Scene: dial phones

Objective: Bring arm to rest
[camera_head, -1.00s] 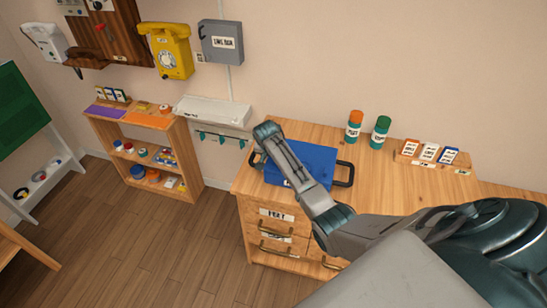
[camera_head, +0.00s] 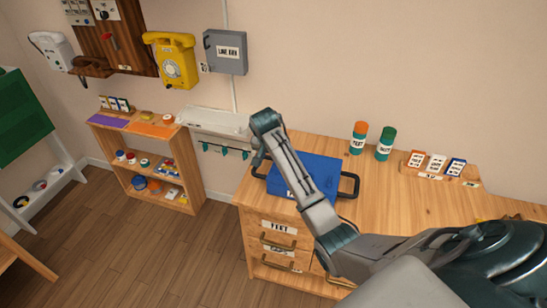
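My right arm (camera_head: 307,187) comes in from the lower right and reaches over the wooden desk. Its forearm crosses in front of the blue tray (camera_head: 322,171). My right gripper (camera_head: 257,160) is at the far end of this arm, by the tray's left side. It is small and mostly hidden behind the wrist, so its fingers and any contact with the tray or its handle cannot be made out. My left arm and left gripper are not in view.
The desk (camera_head: 400,205) holds an orange-capped canister (camera_head: 358,138), a green canister (camera_head: 385,143) and a card rack (camera_head: 438,168). A yellow phone (camera_head: 176,62) and a grey box (camera_head: 225,52) hang on the wall. A low shelf (camera_head: 150,165) stands left.

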